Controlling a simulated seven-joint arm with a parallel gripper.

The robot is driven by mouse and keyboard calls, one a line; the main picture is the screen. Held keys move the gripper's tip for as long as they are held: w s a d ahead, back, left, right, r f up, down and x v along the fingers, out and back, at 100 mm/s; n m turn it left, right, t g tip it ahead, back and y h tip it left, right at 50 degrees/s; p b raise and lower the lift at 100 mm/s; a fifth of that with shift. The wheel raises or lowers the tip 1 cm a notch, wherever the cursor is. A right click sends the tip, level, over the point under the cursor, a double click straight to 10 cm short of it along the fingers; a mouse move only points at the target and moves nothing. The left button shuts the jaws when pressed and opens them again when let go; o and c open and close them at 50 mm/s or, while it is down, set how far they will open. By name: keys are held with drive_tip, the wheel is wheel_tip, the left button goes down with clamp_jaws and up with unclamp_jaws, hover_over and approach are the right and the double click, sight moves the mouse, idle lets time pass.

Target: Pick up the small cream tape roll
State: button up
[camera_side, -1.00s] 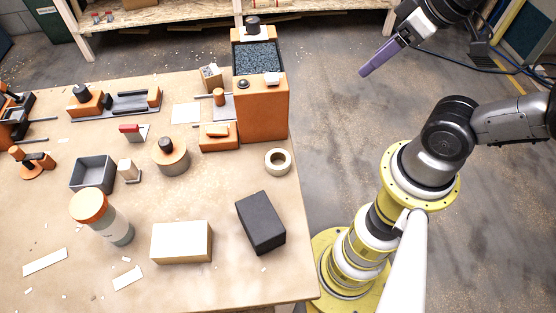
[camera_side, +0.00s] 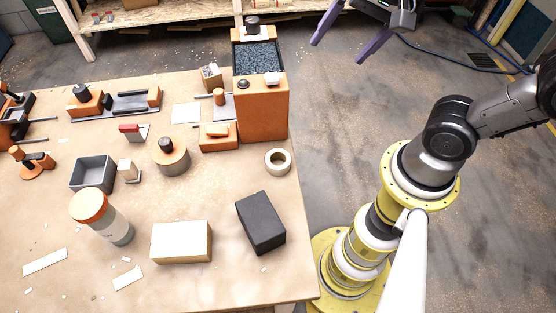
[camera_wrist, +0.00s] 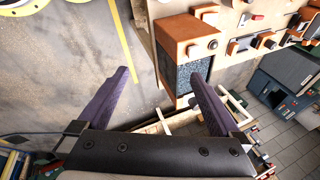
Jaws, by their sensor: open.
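The small cream tape roll (camera_side: 278,161) lies flat on the workbench (camera_side: 200,285) near its right edge, with its hole facing up. It is just in front of an orange box-shaped machine (camera_side: 263,108). My gripper (camera_side: 341,43) is open and empty, high at the top of the side view, to the right of the bench and well away from the roll. In the wrist view my gripper (camera_wrist: 165,95) shows its two purple fingers spread apart with nothing between them. I cannot make out the roll in the wrist view.
A dark grey block (camera_side: 261,222), a cream block (camera_side: 181,242) and an orange-capped bottle (camera_side: 102,216) stand at the front. Bare bench lies between the roll and the blocks.

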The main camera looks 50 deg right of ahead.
drive_tip(key=w+a+f+m+g, duration=0.3)
drive_tip(key=w+a+f+m, duration=0.1)
drive_tip(key=w+a+f, duration=0.2)
drive_tip(key=g, duration=0.2)
hover_over(278, 155)
drive_tip(key=s, duration=0.1)
wheel_tip(278, 155, down, 7)
drive_tip(key=shift+n, duration=0.3)
drive_tip(key=f, duration=0.8)
drive_tip(key=shift+a, duration=0.4)
drive_tip(key=shift+a+f, duration=0.15)
drive_tip(key=shift+f, duration=1.15)
drive_tip(key=shift+a+f, duration=0.1)
drive_tip(key=shift+f, duration=1.2)
drive_tip(key=c, duration=1.4)
drive_tip(key=shift+r, duration=0.1)
drive_tip(key=shift+c, duration=0.2)
